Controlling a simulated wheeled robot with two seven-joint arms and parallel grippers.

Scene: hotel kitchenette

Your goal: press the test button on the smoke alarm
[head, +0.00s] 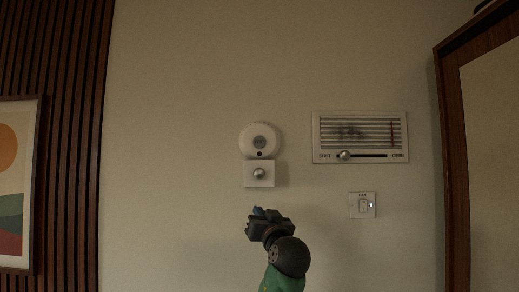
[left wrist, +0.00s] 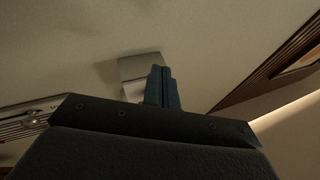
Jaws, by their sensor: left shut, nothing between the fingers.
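The smoke alarm (head: 259,132) is a round white unit on the wall with a grey disc (head: 259,142) at its middle and a small dark spot below that. Directly beneath it is a square white plate (head: 249,181) with a shiny round knob (head: 259,173). My left gripper (head: 258,211) is below the plate in the head view, apart from it in the picture. Its blue fingers (left wrist: 163,88) are shut and empty. In the left wrist view they overlap a pale box-like fitting (left wrist: 138,67), probably the square plate; its face is partly hidden. My right gripper is in neither view.
A louvred vent (head: 360,123) with a slider knob is on the wall to the right; it also shows in the left wrist view (left wrist: 30,122). A switch (head: 362,205) with a small light is below it. A wood-framed panel (head: 450,160) stands far right, wood slats (head: 70,60) left.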

